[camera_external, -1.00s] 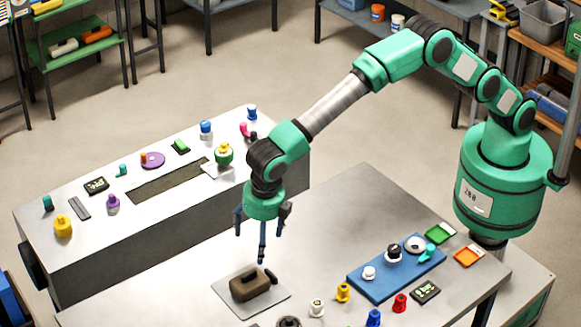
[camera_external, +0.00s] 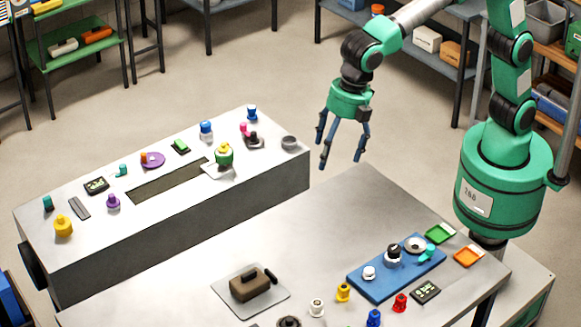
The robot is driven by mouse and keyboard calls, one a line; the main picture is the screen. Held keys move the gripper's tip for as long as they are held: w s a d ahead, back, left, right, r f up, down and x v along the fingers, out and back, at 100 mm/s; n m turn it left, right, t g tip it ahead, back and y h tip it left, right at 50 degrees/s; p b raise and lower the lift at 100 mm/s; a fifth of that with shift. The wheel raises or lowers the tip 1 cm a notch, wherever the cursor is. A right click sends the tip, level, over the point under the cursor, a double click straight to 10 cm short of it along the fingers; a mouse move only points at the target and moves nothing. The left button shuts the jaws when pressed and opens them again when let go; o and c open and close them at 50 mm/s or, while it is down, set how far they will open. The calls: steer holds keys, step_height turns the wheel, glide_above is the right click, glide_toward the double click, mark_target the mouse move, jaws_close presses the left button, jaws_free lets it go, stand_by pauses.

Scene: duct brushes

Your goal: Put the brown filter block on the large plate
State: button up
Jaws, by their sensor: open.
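The brown filter block (camera_external: 248,285) rests on a flat grey plate (camera_external: 226,290) near the front left of the near table. A dark elongated piece lies against the block's right side on the same plate. I take this plate for the large plate, as no bigger one shows. My gripper (camera_external: 342,158) is open and empty, its fingers spread and pointing down. It hangs high above the gap beyond the table's far edge, well up and right of the block and apart from it.
A blue tray (camera_external: 372,285) with knobs, green (camera_external: 440,233) and orange (camera_external: 469,256) square dishes and several coloured knobs stand on the near table's right side. A long grey duct (camera_external: 90,255) with a slot and small parts stands at left. The near table's middle is clear.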

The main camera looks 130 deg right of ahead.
steer(key=s+a+r+m+t, duration=0.1)
steer(key=s+a+r+m, duration=0.2)
steer(key=s, duration=0.8)
steer(key=s+a+r+m+t, duration=0.1)
steer(key=s+r+m, duration=0.25)
steer(key=s, duration=0.75)
steer(key=s+a+f+m, duration=0.1)
steer(key=s+f+m, duration=0.1)
steer(key=s, duration=0.8)
steer(key=s+a+f+m+t+y, duration=0.1)
steer(key=s+f+m, duration=0.1)
steer(key=s, duration=0.8)
steer(key=shift+a+f, duration=0.2)
steer(key=shift+a, duration=0.1)
steer(key=shift+m, duration=0.25)
